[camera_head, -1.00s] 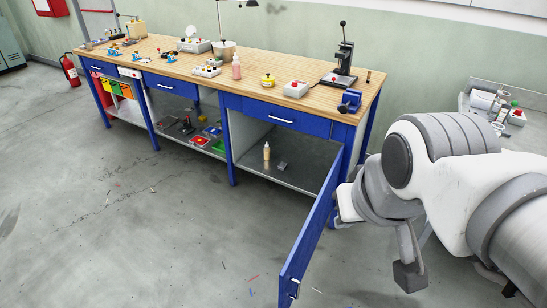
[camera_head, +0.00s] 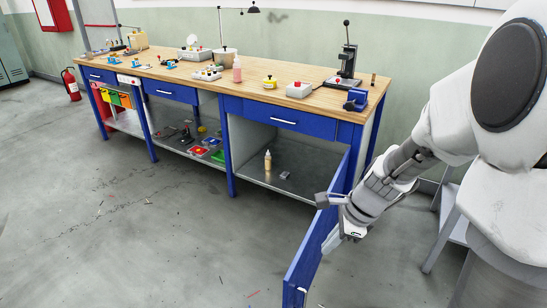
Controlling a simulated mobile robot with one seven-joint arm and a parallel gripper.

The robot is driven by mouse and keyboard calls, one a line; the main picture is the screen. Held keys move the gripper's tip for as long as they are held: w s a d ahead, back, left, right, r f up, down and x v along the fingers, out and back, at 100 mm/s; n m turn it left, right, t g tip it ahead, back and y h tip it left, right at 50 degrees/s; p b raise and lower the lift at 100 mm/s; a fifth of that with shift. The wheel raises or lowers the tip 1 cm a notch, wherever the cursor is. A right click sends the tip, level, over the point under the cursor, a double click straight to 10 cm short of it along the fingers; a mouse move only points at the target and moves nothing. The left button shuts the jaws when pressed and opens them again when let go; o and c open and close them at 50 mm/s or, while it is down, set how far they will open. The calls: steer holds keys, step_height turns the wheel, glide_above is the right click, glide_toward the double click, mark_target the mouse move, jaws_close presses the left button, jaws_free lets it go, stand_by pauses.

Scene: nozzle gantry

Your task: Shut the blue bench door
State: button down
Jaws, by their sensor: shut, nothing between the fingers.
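The blue bench door (camera_head: 312,256) stands wide open, swung out from the right end of the workbench toward me. Its handle (camera_head: 299,289) is near the free edge at the bottom of the view. My gripper (camera_head: 328,200) is at the door's upper part, close to its top edge, with my wrist on the right side of the door. I cannot tell whether it touches the door. The finger gap is too small to make out, and nothing shows held. The open compartment (camera_head: 290,154) behind the door holds a small bottle (camera_head: 267,160) and a small grey item (camera_head: 285,175).
The wooden bench top (camera_head: 225,82) carries a lever press (camera_head: 346,68), a blue vise (camera_head: 356,99) and several small items. A stool or side table (camera_head: 447,215) stands at the right behind my arm. The grey floor left of the door is clear apart from small scraps.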

steer(key=w+d+f+m+b, duration=0.2)
steer(key=d+f+m, duration=0.15)
steer(key=f, duration=0.35)
steer(key=w+a+f+b, duration=0.4)
steer(key=a+f, duration=0.3)
steer(key=f, duration=0.2)
